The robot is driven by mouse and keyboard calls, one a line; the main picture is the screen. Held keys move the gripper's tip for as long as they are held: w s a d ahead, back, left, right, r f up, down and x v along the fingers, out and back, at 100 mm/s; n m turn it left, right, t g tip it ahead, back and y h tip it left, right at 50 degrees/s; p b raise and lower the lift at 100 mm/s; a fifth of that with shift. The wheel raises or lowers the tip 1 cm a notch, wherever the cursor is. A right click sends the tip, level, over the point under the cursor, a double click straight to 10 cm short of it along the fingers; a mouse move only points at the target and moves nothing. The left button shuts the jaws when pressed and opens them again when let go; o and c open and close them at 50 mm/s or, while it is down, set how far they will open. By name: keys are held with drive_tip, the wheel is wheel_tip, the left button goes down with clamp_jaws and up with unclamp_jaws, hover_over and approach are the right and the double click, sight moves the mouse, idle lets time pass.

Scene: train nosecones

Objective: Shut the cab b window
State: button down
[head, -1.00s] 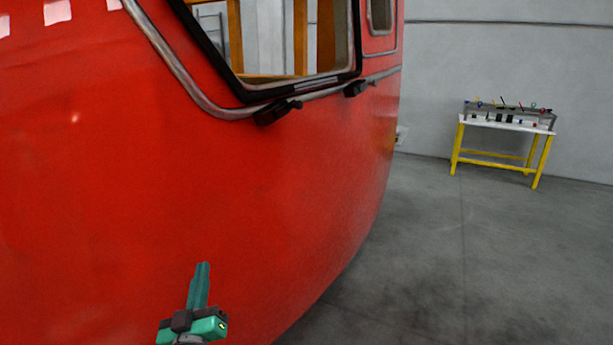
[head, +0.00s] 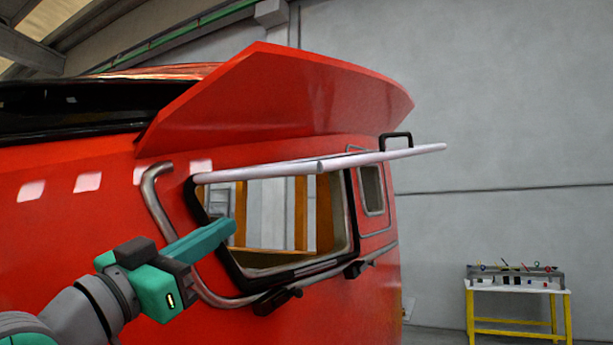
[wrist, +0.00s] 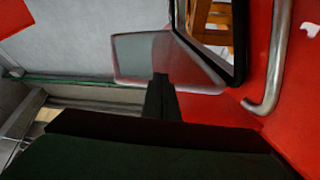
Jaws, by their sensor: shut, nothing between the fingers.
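The cab window pane (head: 385,157) is swung out from the red cab side, hinged along the top of its black-framed opening (head: 352,228). In the head view it shows nearly edge-on as a pale bar, with a black loop (head: 397,134) near its outer end. In the wrist view the pane (wrist: 150,50) looks translucent, ahead of my fingers. My gripper (head: 230,229) is shut and empty, in front of the opening's left part and below the pane. Whether its tip touches anything is hard to tell.
A large red flap (head: 280,100) juts out above the window. A grey handrail (head: 150,192) curves down left of the opening. Dark latches (head: 277,301) sit along the sill. A yellow-legged table (head: 517,288) stands far right by the wall.

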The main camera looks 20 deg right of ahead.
drive_tip(key=s+d+r+m+g+h, duration=0.1)
drive_tip(key=s+r+m+g, duration=0.15)
drive_tip(key=s+r, duration=0.3)
drive_tip(key=s+d+r+m+g, duration=0.2)
drive_tip(key=s+r+m, duration=0.1)
drive_tip(key=s+r, duration=0.25)
drive_tip(key=w+d, duration=0.5)
drive_tip(key=d, duration=0.4)
drive_tip(key=shift+w+d, duration=0.15)
drive_tip(key=shift+d, duration=0.05)
drive_tip(key=shift+r, duration=0.1)
